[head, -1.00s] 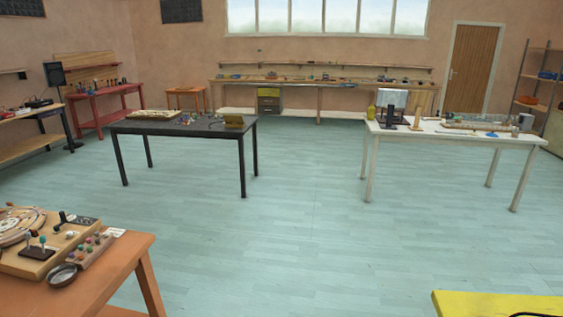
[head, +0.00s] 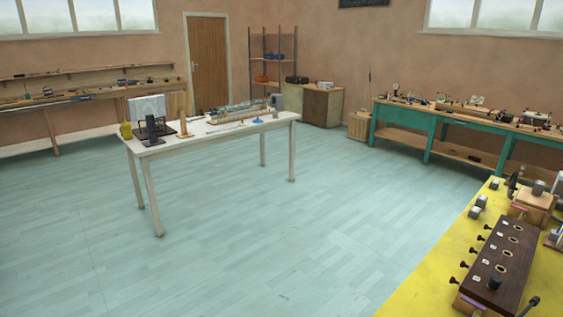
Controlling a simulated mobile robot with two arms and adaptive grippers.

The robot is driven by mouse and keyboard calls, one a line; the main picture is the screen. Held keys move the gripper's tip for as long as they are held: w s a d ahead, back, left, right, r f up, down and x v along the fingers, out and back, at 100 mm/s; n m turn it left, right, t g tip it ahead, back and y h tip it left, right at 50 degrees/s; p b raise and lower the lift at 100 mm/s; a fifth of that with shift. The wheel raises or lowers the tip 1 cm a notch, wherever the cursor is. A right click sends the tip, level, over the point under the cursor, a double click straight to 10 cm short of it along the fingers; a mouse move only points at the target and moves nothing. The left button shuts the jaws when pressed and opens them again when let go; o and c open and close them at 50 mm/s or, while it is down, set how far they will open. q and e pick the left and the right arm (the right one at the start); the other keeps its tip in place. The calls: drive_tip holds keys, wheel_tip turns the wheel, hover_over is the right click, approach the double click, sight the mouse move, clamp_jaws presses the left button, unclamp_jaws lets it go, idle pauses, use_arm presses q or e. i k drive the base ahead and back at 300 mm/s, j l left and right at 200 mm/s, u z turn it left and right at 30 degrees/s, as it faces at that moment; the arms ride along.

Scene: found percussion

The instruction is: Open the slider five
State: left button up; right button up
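A long dark brown wooden box (head: 513,262) lies on the yellow table (head: 424,285) at the lower right. A row of small black knobs (head: 472,251) sticks out along its left side, and oval holes run along its top. I cannot tell which part is slider five, or whether any slider is open. Neither of my grippers shows in the view.
Grey-and-white pieces (head: 477,207) and a light wooden block device (head: 533,203) sit beyond the box on the yellow table. A white table (head: 222,127) with assorted items stands mid-room. A teal bench (head: 412,121) lines the right wall. Open floor lies between them.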

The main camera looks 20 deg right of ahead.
sight(452, 280)
drive_tip(key=i+z, duration=0.25)
drive_tip(key=z, duration=0.25)
drive_tip(key=i+j+z, duration=0.2)
drive_tip(key=z, duration=0.3)
drive_tip(key=i+j+z, duration=0.3)
drive_tip(key=z, duration=0.2)
drive_tip(key=i+j+z, duration=0.15)
drive_tip(key=j+z, duration=0.15)
drive_tip(key=z, duration=0.2)
drive_tip(key=i+j+z, duration=0.1)
drive_tip(key=j+z, duration=0.4)
drive_tip(key=l, duration=0.1)
